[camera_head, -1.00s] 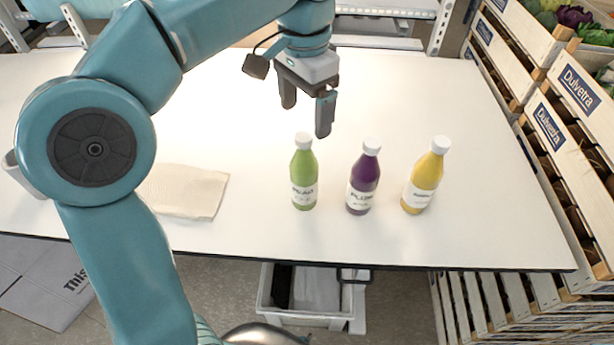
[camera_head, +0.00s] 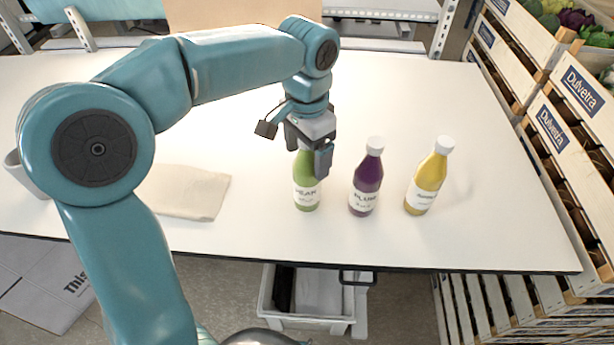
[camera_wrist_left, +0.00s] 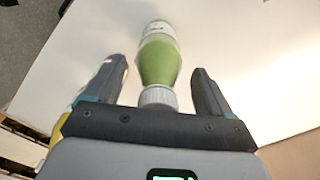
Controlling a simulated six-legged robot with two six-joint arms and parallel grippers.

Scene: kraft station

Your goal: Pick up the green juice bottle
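The green juice bottle (camera_head: 306,187) stands upright on the white table, its label reading PEAR. My left gripper (camera_head: 310,163) is over its top and hides the cap in the head view. In the left wrist view the green bottle (camera_wrist_left: 160,62) lies between the two open fingers (camera_wrist_left: 160,85), with its white cap near the palm. There are gaps on both sides, so the fingers are not closed on it. The right gripper is not in view.
A purple bottle (camera_head: 366,182) and a yellow bottle (camera_head: 427,180) stand to the right of the green one. A beige cloth (camera_head: 184,192) lies to the left. Wooden crates (camera_head: 560,125) line the right side. The table's back area is clear.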

